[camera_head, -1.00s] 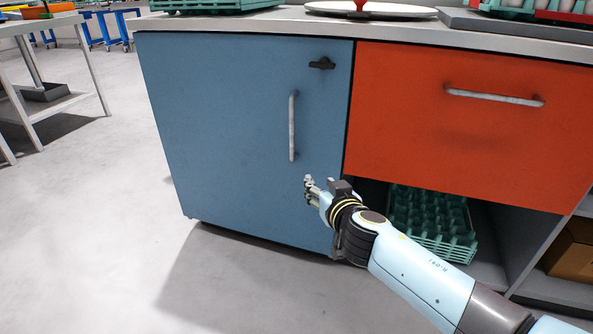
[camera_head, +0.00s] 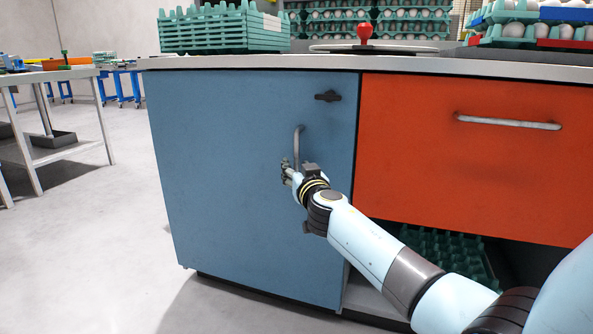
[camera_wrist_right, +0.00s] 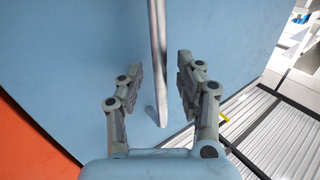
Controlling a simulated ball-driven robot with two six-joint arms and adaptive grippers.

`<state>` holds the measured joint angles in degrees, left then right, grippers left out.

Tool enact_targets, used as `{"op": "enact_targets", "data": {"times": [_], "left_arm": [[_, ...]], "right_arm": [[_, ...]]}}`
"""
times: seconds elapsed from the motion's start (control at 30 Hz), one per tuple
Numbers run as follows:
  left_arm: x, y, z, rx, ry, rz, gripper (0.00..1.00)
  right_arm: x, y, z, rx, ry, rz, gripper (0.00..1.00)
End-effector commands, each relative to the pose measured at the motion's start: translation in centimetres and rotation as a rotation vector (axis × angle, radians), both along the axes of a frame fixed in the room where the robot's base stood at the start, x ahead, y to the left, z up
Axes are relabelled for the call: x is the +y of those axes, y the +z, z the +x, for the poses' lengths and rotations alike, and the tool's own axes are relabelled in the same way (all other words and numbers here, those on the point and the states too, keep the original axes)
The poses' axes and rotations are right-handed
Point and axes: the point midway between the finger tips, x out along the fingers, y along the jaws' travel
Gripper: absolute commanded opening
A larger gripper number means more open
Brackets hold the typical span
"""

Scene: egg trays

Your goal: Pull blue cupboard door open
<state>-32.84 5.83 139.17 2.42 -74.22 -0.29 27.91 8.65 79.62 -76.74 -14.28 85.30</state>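The blue cupboard door (camera_head: 220,180) is shut, flush with the cabinet front. Its upright grey bar handle (camera_head: 298,142) is near the door's right side, below a dark latch (camera_head: 328,96). My right gripper (camera_head: 287,172) is at the lower part of the handle and hides its lower end. In the right wrist view the handle (camera_wrist_right: 158,45) runs between the two open fingers (camera_wrist_right: 159,75) of the gripper, with a gap on both sides. How deep the bar sits between the fingers is hard to tell. My left gripper is not in view.
An orange-red drawer (camera_head: 460,155) with a bar handle (camera_head: 508,122) is right of the door. Below it, green egg trays (camera_head: 440,250) sit on an open shelf. More trays (camera_head: 222,28) stand on the countertop. The floor left of the cabinet is clear.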

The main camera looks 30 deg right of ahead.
Motion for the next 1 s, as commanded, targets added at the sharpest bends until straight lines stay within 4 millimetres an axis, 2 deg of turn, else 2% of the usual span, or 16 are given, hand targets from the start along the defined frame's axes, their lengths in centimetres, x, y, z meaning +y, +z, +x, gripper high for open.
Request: {"op": "enact_targets", "data": {"times": [0.1, 0.4, 0.7, 1.0], "left_arm": [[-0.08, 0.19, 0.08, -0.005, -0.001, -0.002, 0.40], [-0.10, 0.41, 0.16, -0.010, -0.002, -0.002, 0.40], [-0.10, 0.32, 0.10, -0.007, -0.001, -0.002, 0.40], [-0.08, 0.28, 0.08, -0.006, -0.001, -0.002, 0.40]], "right_arm": [[-0.25, -0.08, 0.84, 0.002, 0.000, -0.002, 0.36], [-0.30, -0.05, 1.03, 0.001, 0.000, -0.001, 0.36], [-0.29, -0.06, 1.01, 0.001, 0.000, -0.001, 0.00], [-0.29, -0.07, 1.00, 0.001, 0.000, 0.000, 0.00]]}}
